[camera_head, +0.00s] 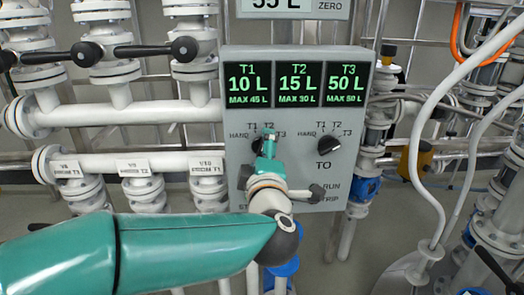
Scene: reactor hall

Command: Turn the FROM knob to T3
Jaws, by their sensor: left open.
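The grey control panel (232,120) stands ahead. Its FROM knob (257,146) is dark and mostly hidden behind my left gripper (268,138). The black TO knob (326,151) sits to the right, clear of the gripper. My right gripper is not in view.
Above the knobs, displays read T1 10 L, T2 15 L (299,84) and T3 50 L. White pipes and valves (130,110) fill the left; white hoses (430,110) hang at right.

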